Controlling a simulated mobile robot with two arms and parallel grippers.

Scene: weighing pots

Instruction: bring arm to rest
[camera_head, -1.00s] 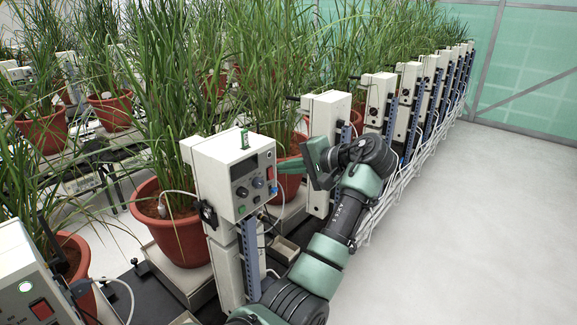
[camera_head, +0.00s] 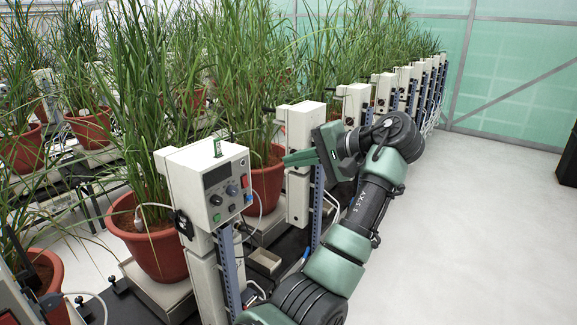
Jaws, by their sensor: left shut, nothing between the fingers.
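My left arm comes in from the bottom, and its green and black links reach up to the middle of the head view. My left gripper (camera_head: 298,158) is shut and empty. Its green fingers point left, just right of the nearest full control box and in front of a red pot. I cannot tell whether they touch anything. My right gripper is not in view.
The nearest control box (camera_head: 216,186) stands on a post beside a potted plant (camera_head: 155,251). A second box (camera_head: 301,130) stands behind my gripper, and several more recede in a row.

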